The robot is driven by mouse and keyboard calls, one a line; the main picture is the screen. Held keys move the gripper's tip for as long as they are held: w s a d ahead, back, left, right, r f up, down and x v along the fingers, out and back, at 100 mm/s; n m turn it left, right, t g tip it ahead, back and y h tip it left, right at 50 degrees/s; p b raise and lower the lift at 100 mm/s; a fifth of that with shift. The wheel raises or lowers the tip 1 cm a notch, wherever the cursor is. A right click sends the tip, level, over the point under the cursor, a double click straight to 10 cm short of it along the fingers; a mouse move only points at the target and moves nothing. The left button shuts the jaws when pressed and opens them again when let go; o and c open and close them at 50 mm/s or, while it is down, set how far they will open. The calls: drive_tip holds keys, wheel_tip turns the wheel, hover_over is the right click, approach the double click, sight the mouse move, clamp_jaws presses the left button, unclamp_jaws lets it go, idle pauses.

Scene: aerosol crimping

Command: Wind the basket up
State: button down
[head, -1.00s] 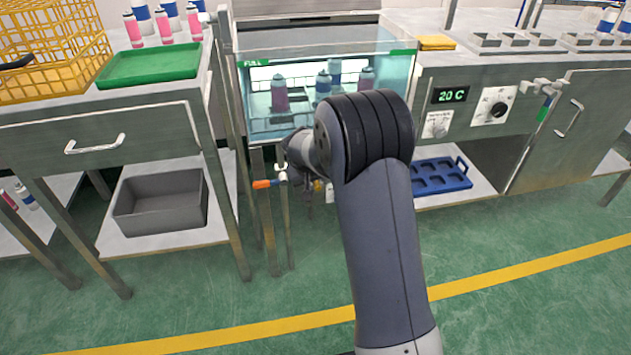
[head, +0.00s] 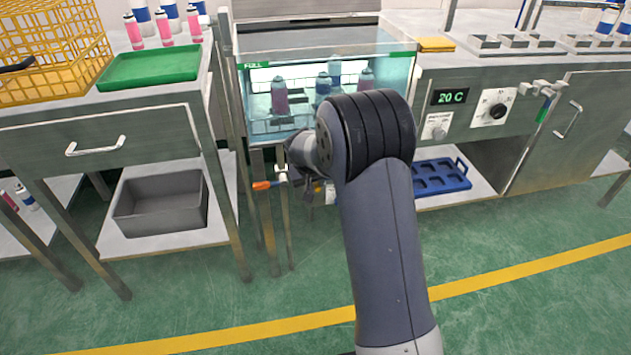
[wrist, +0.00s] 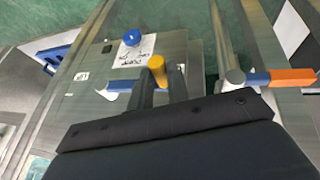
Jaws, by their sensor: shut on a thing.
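In the wrist view my gripper (wrist: 158,88) is shut on a yellow knob (wrist: 156,66), which looks like the crank's grip. The knob's top shows between the two dark fingers. A blue bar (wrist: 120,86) runs beside it; the join between them is hidden. In the head view my forearm hides most of the gripper, below the tank's front. The glass-fronted tank (head: 325,48) holds several pink and blue cans (head: 279,98). They stand in what looks like a wire basket (head: 270,124), low behind the glass and partly hidden by my arm.
An orange-handled valve (head: 262,185) sticks out left of my wrist, and its orange handle (wrist: 292,78) is close right of the gripper in the wrist view. A blue ball knob (wrist: 132,38) is beyond the fingers. Table legs stand at the left; the front floor is clear.

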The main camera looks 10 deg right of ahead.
drive_tip(key=shift+r, duration=0.3)
